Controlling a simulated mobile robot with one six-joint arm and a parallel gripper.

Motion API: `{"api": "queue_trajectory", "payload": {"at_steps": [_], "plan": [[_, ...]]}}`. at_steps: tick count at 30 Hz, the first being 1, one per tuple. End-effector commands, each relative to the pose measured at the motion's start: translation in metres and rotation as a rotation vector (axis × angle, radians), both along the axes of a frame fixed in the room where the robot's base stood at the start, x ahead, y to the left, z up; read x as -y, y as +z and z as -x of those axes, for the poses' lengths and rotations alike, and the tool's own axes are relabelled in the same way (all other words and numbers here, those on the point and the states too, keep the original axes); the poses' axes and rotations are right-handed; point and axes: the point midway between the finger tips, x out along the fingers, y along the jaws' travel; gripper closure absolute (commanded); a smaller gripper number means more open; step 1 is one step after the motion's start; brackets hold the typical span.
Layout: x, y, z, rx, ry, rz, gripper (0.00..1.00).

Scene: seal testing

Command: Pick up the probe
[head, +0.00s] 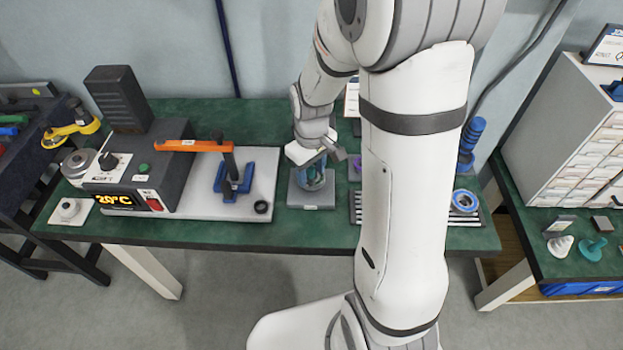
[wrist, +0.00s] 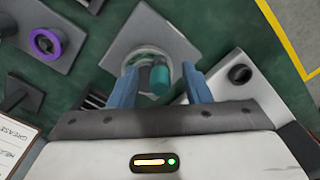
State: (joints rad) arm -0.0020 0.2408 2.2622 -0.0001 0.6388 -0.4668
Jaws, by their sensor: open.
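A teal cylinder (wrist: 160,78), which looks like the probe, stands in a round clear holder on a square grey plate (wrist: 128,38). In the head view the plate (head: 312,197) is at the middle of the green bench, with the holder and cylinder partly hidden by my gripper. My gripper (wrist: 160,86) is open, with one blue finger on each side of the teal cylinder. The cylinder's lower part is hidden in the holder.
A heater box (head: 152,170) reading 20°C and a pale plate with a blue stand (head: 233,180) and orange bar (head: 194,146) stand to the left. A purple ring (wrist: 45,42) is on a grey block close by. A blue ring (head: 464,200) lies at the right.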

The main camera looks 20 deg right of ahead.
Motion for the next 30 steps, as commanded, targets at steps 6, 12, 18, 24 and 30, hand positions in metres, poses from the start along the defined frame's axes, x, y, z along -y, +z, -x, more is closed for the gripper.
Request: {"api": "queue_trajectory", "payload": {"at_steps": [6, 12, 18, 24, 30], "plan": [[-0.0004, 0.0003, 0.0000, 0.000, 0.001, 0.000, 0.64], [-0.0004, 0.0004, 0.0000, 0.000, 0.001, 0.000, 0.80], [-0.0007, 0.0005, 0.0000, 0.000, 0.001, 0.000, 0.96], [-0.0008, 0.0006, 0.0000, 0.000, 0.002, 0.000, 1.00], [-0.0009, 0.0060, -0.0007, 0.004, 0.002, 0.000, 1.00]]}}
